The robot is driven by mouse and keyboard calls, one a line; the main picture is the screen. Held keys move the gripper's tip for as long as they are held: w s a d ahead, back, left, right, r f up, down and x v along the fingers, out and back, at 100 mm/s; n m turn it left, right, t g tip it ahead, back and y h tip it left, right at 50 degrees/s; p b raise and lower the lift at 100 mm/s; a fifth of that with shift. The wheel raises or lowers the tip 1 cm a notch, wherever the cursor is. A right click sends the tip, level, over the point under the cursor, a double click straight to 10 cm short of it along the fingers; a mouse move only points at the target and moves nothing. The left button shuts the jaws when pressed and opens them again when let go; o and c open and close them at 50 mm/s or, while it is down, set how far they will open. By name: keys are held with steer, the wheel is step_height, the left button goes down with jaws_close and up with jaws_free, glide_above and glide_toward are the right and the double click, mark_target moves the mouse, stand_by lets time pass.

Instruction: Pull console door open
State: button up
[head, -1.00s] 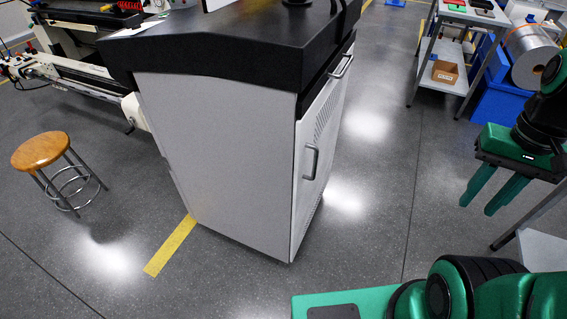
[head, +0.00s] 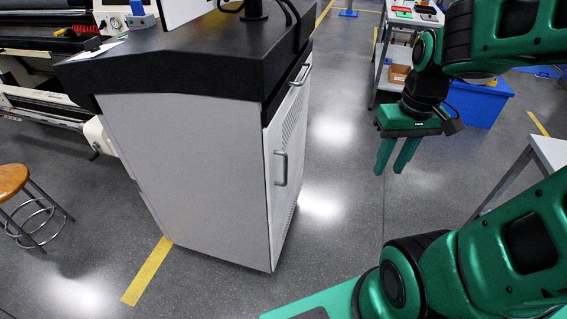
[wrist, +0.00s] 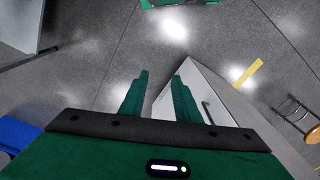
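The console (head: 185,165) is a light grey cabinet with a black top, standing left of centre in the head view. Its door (head: 290,150) is on the right side, looks shut, and has vent slots and a grey bar handle (head: 281,168). My gripper (head: 392,172) hangs to the right of the door, fingers pointing down, apart from the handle. The fingers are open and nothing is between them. In the wrist view the green fingers (wrist: 155,95) are spread, with the console (wrist: 215,105) beyond the right finger and a handle (wrist: 209,113) in sight.
A wooden stool (head: 14,182) stands at the left. A second bar handle (head: 301,75) is higher on the console. A table (head: 545,150) is at the right edge, with a blue bin (head: 480,103) behind my arm. Open floor lies between console and gripper.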

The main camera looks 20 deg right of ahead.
steer(key=w+a+f+n+t+y, duration=0.1)
steer(key=w+a+f+n, duration=0.15)
steer(key=w, duration=0.35)
steer(key=w+a+f+n+t, duration=0.1)
steer(key=w+a+n, duration=0.25)
steer(key=w, duration=0.35)
steer(key=n+y, duration=0.2)
steer(key=n, duration=0.3)
glide_above(285, 182)
steer(key=f, duration=1.2)
steer(key=shift+w+d+f, duration=0.1)
steer(key=shift+w+f, duration=0.25)
steer(key=shift+c, duration=0.5)
jaws_close()
